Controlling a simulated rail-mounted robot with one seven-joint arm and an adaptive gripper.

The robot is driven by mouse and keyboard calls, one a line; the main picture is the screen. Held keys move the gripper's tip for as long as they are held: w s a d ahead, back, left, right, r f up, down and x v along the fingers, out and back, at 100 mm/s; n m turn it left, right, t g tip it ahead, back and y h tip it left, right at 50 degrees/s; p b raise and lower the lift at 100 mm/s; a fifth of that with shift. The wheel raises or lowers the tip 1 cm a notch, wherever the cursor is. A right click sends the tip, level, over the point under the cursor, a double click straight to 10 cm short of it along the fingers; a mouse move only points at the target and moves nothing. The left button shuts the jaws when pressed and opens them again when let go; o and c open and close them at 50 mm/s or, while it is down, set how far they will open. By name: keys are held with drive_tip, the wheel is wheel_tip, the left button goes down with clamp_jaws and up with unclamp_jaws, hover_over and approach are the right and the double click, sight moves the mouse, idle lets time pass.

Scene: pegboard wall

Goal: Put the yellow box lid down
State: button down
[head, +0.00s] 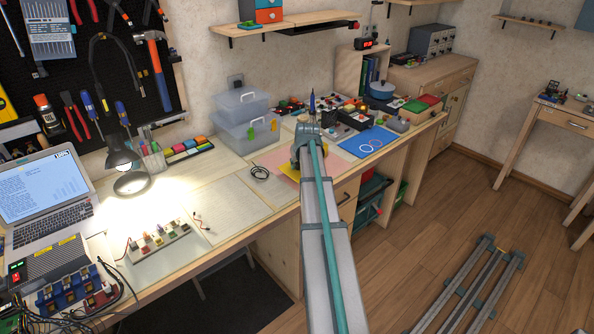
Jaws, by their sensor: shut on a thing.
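My arm reaches away from me over the right part of the workbench, and my gripper (297,158) is at its far end, largely hidden by my own arm. A yellow flat piece, which looks like the yellow box lid (287,170), shows at the left of my gripper, over a pink mat (268,160). My gripper is shut on it. Most of the lid is hidden behind my arm, and I cannot tell whether it touches the mat.
Clear lidded boxes (243,118) stand behind on the left, with a black cable coil (260,173) in front. A blue mat (366,142) with rings lies to the right. Small parts trays (355,117) crowd the back. A pale board (232,207) lies at the left front, mostly bare.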

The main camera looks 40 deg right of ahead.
sight(298, 168)
drive_tip(key=shift+w+d+f, duration=0.1)
drive_tip(key=shift+w+f, duration=0.2)
drive_tip(key=shift+f, duration=0.05)
drive_tip(key=shift+w+d+f+p, duration=0.15)
drive_tip(key=shift+f+p, duration=0.1)
drive_tip(key=shift+f, duration=0.7)
drive_tip(key=shift+w+a+f+p, duration=0.1)
drive_tip(key=shift+f+p, duration=0.15)
drive_tip(key=shift+f, duration=0.7)
drive_tip(key=shift+f, duration=0.15)
drive_tip(key=c, duration=1)
unclamp_jaws()
drive_tip(key=shift+o, duration=0.2)
drive_tip(key=b+v, duration=0.1)
drive_tip(key=v, duration=1.1)
drive_tip(key=shift+s, duration=0.1)
